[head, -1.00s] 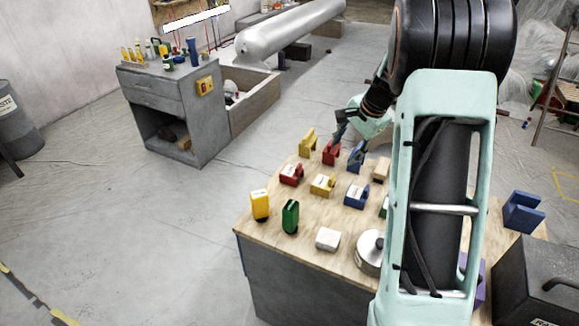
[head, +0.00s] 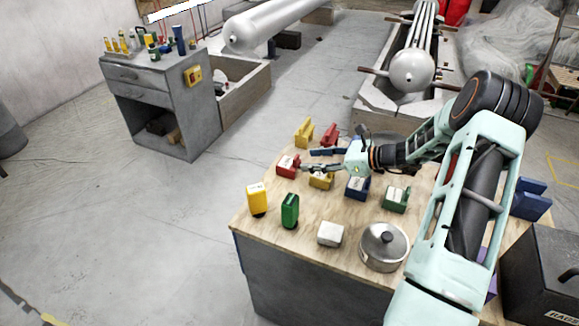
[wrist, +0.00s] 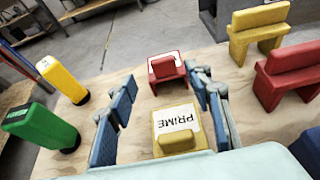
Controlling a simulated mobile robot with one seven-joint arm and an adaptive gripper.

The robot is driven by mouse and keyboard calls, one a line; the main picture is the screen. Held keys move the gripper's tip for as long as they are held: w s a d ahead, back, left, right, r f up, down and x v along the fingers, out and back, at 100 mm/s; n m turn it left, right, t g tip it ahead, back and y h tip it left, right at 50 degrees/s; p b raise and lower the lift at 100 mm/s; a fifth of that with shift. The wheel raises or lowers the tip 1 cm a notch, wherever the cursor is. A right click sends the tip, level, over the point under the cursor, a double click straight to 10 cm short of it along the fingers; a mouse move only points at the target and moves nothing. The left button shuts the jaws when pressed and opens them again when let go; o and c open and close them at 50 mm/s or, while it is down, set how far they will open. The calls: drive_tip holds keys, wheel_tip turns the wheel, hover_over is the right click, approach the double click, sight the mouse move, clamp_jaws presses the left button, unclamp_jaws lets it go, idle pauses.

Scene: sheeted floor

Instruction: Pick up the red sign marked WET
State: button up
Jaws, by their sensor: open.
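A red sign with a white label (head: 288,166) stands on the wooden tabletop, left of my gripper in the head view. It also shows in the wrist view (wrist: 167,70), just beyond my fingertips and roughly centred between them; its lettering is too small to read. A second red sign (head: 329,134) stands further back; its label does not show, and it is outside the right finger in the wrist view (wrist: 287,75). My gripper (head: 314,160) is open and empty, low over the table and pointing left.
Yellow (head: 256,200) and green (head: 290,210) upright pieces stand near the front left. Another yellow sign (head: 304,132) stands at the back.

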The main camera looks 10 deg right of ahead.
sight(298, 158)
drive_tip(key=x, duration=0.6)
drive_tip(key=shift+w+a, duration=0.15)
drive_tip(key=shift+w, duration=0.2)
clamp_jaws()
drive_tip(key=shift+r, duration=0.1)
